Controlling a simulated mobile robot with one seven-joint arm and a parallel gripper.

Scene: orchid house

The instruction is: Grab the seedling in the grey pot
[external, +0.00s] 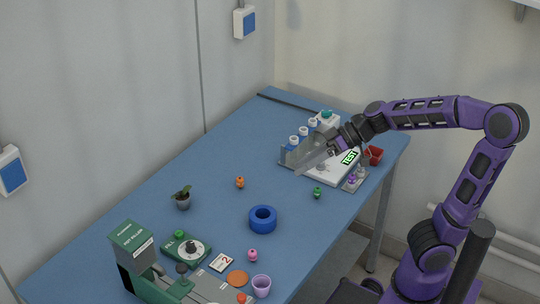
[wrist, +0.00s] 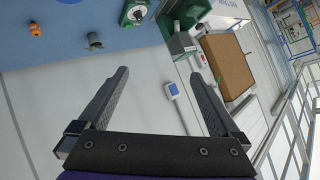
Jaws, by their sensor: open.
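The seedling in the grey pot (external: 182,199) stands upright on the blue table, left of the middle in the external view, with dark green leaves above a small grey pot. In the wrist view the grey pot (wrist: 95,41) shows small near the top. My gripper (external: 300,171) is over the far right part of the table, near the test station, well apart from the pot. In the wrist view my gripper (wrist: 157,78) has its two fingers spread wide with nothing between them.
A blue tape roll (external: 263,219), an orange figure (external: 240,182), a green figure (external: 317,192) and a pink figure (external: 253,254) stand around the table's middle. A green machine (external: 133,247) fills the near left end.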

